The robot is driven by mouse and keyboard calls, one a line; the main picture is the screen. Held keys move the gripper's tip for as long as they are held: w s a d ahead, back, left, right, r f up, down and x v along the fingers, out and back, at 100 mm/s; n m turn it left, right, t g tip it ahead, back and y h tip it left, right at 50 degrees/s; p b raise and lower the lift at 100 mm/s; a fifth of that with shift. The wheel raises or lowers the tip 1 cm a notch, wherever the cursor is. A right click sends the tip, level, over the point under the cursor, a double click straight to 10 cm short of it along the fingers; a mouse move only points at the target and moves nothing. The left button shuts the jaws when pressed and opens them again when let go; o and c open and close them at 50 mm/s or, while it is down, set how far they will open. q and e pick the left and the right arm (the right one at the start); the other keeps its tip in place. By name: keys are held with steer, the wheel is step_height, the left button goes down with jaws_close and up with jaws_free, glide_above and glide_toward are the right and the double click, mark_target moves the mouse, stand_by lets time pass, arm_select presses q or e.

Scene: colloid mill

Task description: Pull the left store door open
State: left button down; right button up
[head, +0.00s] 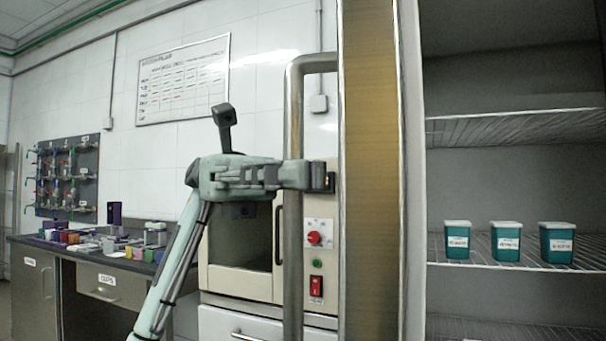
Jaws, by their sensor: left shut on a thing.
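The left store door (370,170) stands open and shows nearly edge-on as a tall brown strip with pale edging. Its handle (294,110), a thick grey vertical bar, stands out from the door on the left side. My left gripper (312,177) is shut on the handle at about mid-height of the picture. The fingers cross the bar and hide a short piece of it. My left arm reaches up from below, to the left of the door. My right gripper is not in view.
Right of the door, the open store shows wire shelves (515,122) and teal tubs (505,241) with white lids. Behind my arm stand a cream machine (318,264) with a red switch and a dark bench (115,264) with small items.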

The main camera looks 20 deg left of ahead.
arm_select(q)
steer(key=shift+w+r, duration=0.1)
steer(key=shift+r, duration=0.05)
steer(key=c, duration=1.5)
jaws_free()
steer(key=v, duration=1.2)
